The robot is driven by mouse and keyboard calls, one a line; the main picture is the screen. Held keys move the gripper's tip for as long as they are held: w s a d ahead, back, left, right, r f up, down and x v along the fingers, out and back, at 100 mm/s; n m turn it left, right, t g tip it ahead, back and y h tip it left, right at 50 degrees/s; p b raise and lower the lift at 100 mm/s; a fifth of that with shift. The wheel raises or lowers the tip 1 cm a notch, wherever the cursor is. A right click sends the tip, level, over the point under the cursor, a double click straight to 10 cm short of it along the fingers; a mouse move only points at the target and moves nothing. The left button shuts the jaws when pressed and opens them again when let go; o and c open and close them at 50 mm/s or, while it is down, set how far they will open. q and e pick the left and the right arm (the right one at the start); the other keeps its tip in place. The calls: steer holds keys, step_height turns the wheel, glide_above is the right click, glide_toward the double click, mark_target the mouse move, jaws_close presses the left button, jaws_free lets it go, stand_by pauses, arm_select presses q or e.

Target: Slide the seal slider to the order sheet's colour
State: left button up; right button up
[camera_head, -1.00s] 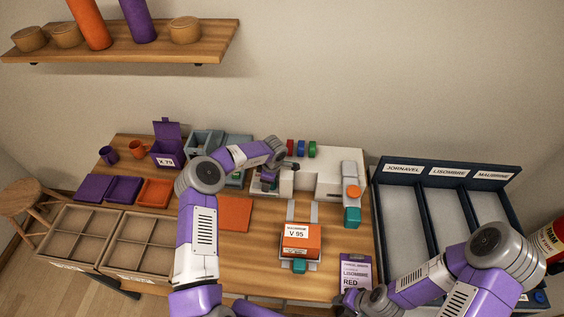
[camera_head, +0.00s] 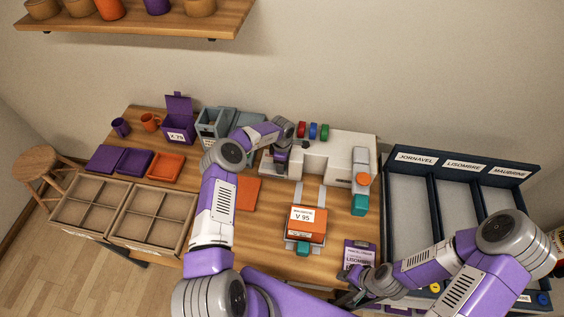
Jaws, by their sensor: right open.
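The order sheet (camera_head: 361,248) is a purple card at the front right of the table. Its lower part is covered by my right gripper (camera_head: 351,284), which is open and empty just over the sheet's near edge. Red (camera_head: 302,129), blue (camera_head: 313,131) and green (camera_head: 324,132) markers stand in a row at the back of the white press (camera_head: 348,150). My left gripper (camera_head: 279,158) is at the press's left end, below the markers. Its fingers are too small and hidden to read. I cannot make out the seal slider clearly; the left gripper may cover it.
An orange box labelled V 95 (camera_head: 306,221) sits before the press. A lever with an orange knob (camera_head: 362,179) and teal end (camera_head: 360,205) is at right. A dark three-lane rack (camera_head: 432,215) stands further right. Trays (camera_head: 162,166) and divided crates (camera_head: 150,222) lie left.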

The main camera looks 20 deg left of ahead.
mark_target(265, 165)
arm_select(q)
steer(key=shift+c, duration=0.5)
jaws_close()
steer(key=shift+s+a+b, duration=0.2)
steer(key=shift+s+a, duration=0.1)
steer(key=shift+a, duration=0.85)
steer(key=shift+s+a+b, duration=0.2)
steer(key=shift+s+a, duration=0.05)
steer(key=shift+a, duration=0.9)
steer(key=shift+s+a+b, duration=0.2)
steer(key=shift+s+a, duration=0.1)
steer(key=shift+a, duration=0.85)
steer(key=shift+o, duration=0.5)
jaws_free()
step_height(265, 165, up, 8)
steer(key=shift+f, duration=0.15)
steer(key=shift+s+f, duration=0.1)
steer(key=shift+s, duration=0.05)
